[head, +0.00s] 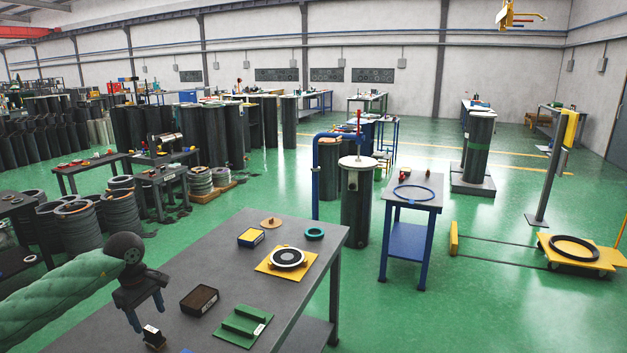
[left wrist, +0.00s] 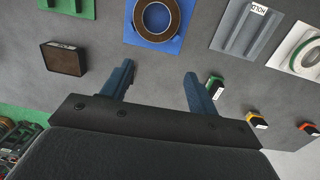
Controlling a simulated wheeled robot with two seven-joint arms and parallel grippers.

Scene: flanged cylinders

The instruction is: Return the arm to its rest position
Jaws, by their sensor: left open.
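My left arm comes in from the left in the head view, sleeved in green. Its gripper (head: 148,319) points down over the near left part of the dark worktable (head: 222,270). In the left wrist view the two blue fingers of this gripper (left wrist: 160,82) stand wide apart with nothing between them. A small dark block with a white label (head: 153,336) shows just below the fingertips in the head view. In the left wrist view a small green block (left wrist: 215,86) lies beside the right-hand finger. My right gripper is in neither view.
A brown-topped black box (head: 199,300), a green slotted holder (head: 240,327), a yellow plate with a ring (head: 267,267) and a teal ring (head: 315,233) lie on the table. A blue plate with a ring (left wrist: 135,35) lies ahead of the fingers. Green floor (head: 370,315) is clear right of the table.

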